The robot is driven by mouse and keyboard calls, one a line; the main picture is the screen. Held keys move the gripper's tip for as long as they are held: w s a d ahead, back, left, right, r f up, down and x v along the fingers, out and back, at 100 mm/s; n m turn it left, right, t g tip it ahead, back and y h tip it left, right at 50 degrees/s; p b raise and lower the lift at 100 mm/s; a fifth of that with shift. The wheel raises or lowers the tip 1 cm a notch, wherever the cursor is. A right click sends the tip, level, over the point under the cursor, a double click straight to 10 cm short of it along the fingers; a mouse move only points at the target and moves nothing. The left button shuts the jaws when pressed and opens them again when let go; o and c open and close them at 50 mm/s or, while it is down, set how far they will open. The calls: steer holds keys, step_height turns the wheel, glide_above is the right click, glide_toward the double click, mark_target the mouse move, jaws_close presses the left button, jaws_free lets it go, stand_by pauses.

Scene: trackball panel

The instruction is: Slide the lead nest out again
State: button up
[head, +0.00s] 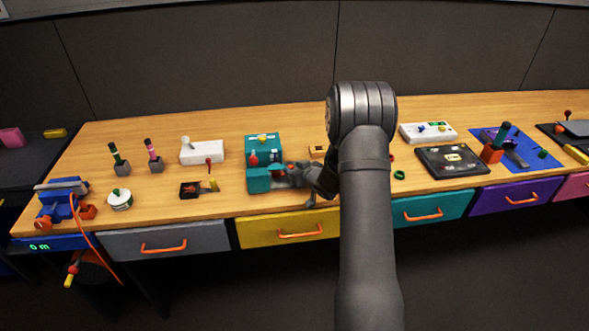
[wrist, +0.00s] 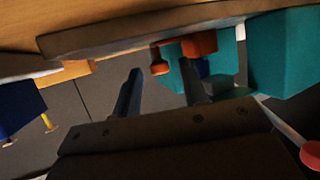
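A teal unit (head: 263,141) stands at the middle left of the bench, with a red knob (head: 253,160) on it. A lower teal block (head: 258,181) is in front of it. My gripper (head: 287,174) is low, close to the right of the lower block. In the wrist view, my gripper (wrist: 160,88) has its fingers apart. A red-orange knob (wrist: 159,66) shows beyond and between the fingertips, beside an orange part (wrist: 200,43) and teal walls (wrist: 290,50). I cannot tell which part is the lead nest. Contact with the knob cannot be told.
A black piece with a yellow lever (head: 191,189) and a white box (head: 202,152) stand left of the teal unit. A black panel (head: 451,161) is on the right. My arm hides part of the bench. Bare wood shows behind the unit.

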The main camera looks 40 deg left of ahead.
jaws_close()
steer(key=shift+w+d, duration=1.65)
steer(key=shift+w, duration=0.05)
jaws_free()
steer(key=shift+r, duration=0.1)
steer(key=v, duration=1.7)
steer(key=shift+s+d, duration=0.2)
steer(key=shift+s, duration=0.05)
